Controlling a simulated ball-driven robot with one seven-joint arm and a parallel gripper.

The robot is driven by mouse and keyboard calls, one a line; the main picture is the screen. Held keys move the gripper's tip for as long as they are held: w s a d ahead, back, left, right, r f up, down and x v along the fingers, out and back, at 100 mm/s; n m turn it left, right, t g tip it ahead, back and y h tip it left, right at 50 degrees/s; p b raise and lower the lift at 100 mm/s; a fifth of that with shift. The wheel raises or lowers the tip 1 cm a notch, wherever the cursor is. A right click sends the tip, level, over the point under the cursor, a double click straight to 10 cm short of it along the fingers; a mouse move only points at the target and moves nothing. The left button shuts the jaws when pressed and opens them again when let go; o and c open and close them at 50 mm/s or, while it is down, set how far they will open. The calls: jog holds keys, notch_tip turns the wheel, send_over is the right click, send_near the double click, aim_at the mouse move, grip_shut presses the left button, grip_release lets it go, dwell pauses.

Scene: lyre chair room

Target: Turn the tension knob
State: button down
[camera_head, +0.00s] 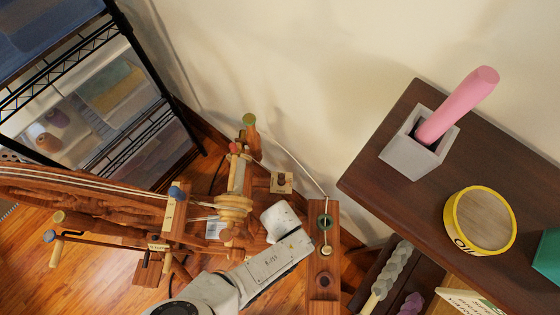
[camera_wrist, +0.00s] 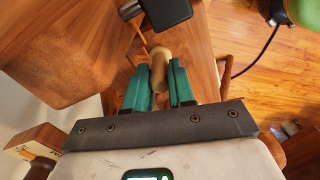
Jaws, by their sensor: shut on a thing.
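A wooden spinning wheel with a large rim (camera_head: 85,196) and a pale wooden bobbin or pulley (camera_head: 234,207) stands at the left and centre of the head view. In the wrist view, my gripper (camera_wrist: 159,90) has its green fingers closed on the two sides of a light wooden turned knob (camera_wrist: 160,56). The knob's rounded end shows between and just beyond the fingers. In the head view my white arm reaches in from below, and its end lies over the right side of the wheel's frame. The fingers and the gripped knob are hidden there.
A dark tabletop (camera_head: 424,243) at right holds a grey square cup (camera_head: 403,155) with a pink rod (camera_head: 459,104), and a yellow-rimmed tin (camera_head: 480,220). A wire shelf with bins (camera_head: 115,85) stands at upper left. A wooden post (camera_head: 325,245) stands close beside my arm.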

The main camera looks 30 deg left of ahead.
jog(key=shift+m, duration=0.4)
jog(key=c, duration=1)
grip_release()
jog(key=shift+o, duration=0.2)
notch_tip(320, 180, up, 11)
jog(key=p, duration=0.2)
jog(key=shift+f, duration=0.1)
